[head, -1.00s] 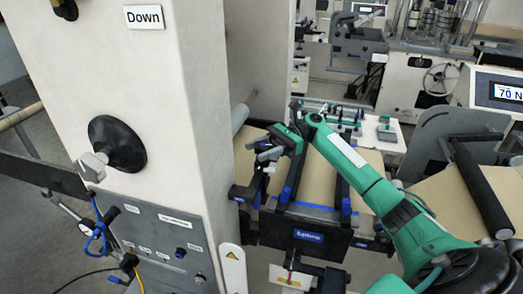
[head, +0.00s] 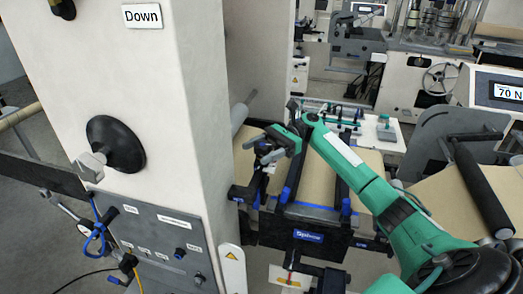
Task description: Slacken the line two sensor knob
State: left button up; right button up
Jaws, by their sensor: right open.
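My right gripper (head: 260,150) is open and empty. Its green arm comes in from the right, and the fingers point left toward the white machine column. It is over the left side of the web guide frame (head: 307,237), which has blue clamps and brown paper (head: 321,180). I cannot tell for certain which part is the line two sensor knob. A large black knob (head: 115,143) with a grey block is on the column face, well left of the gripper. A sensor with a blue cable (head: 98,228) is at lower left. My left gripper is out of view.
A display reading 70 N (head: 508,93) and a black roller (head: 483,190) are at right.

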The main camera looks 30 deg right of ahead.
jog(key=shift+d, duration=0.1)
jog(key=shift+d+b, duration=0.3)
jog(key=shift+d, duration=0.05)
jog(key=w+d+b, duration=0.1)
jog(key=d+b, duration=0.4)
jog(key=d, duration=0.8)
jog(key=shift+a+f, duration=0.1)
